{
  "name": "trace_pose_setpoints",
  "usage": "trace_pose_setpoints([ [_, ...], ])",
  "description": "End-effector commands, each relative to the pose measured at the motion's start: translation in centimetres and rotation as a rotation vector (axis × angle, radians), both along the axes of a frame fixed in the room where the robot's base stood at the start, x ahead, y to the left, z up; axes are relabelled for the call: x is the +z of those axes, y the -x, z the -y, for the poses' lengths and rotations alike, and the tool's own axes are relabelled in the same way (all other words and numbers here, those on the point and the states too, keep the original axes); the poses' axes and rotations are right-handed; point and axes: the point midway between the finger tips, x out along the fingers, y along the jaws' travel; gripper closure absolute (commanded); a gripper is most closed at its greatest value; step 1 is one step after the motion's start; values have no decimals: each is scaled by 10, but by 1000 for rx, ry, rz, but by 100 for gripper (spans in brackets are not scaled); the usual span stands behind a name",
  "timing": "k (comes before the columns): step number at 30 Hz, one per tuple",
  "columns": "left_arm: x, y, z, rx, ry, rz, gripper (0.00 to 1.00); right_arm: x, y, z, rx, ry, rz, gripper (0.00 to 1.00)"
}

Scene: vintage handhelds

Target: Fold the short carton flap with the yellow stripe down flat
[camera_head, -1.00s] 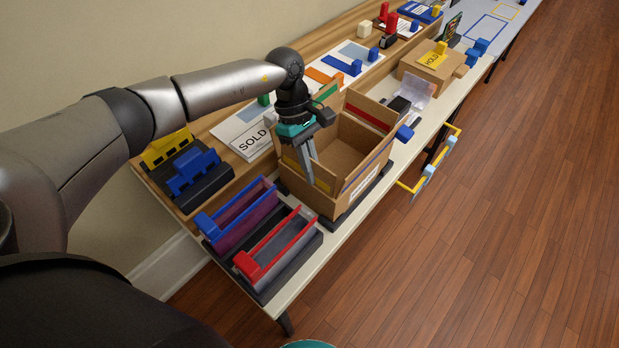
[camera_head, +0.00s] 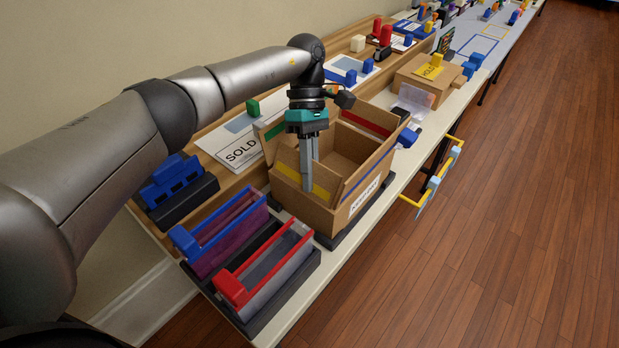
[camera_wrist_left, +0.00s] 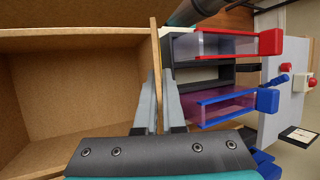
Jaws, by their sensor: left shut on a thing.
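The open brown carton (camera_head: 325,215) stands on a dark mat on the table. Its short flap with the yellow stripe (camera_head: 321,191) is at the near end and stands roughly upright. My left gripper (camera_head: 308,188) points down and is shut on this flap, with the fingers covering part of the stripe. In the left wrist view the flap (camera_wrist_left: 155,65) shows edge-on between the two fingers (camera_wrist_left: 158,100).
A rack with a blue-framed holder (camera_head: 220,230) and a red-framed holder (camera_head: 265,270) stands close to the carton's near end. A SOLD sign (camera_head: 240,152) lies behind the carton. A smaller box (camera_head: 428,80) stands farther right. The floor in front is clear.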

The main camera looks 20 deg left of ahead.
Motion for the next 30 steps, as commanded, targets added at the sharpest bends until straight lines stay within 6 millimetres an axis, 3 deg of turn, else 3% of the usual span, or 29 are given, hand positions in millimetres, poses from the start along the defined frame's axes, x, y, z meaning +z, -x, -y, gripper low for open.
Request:
trace_pose_setpoints([
  [11, 1, 0, -1, 1, -2, -2, 100, 0, -1, 0, 0, 0, 1, 50],
  [12, 1, 0, -1, 1, -2, -2, 93, 0, -1, 0, 0, 0, 1, 50],
  [20, 0, 0, 0, 0, -2, -2, 64, -1, -1, 0, 0, 0, 2, 50],
  [30, 4, -3, -1, 0, -2, -1, 64, -1, -1, 0, 0, 0, 2, 50],
])
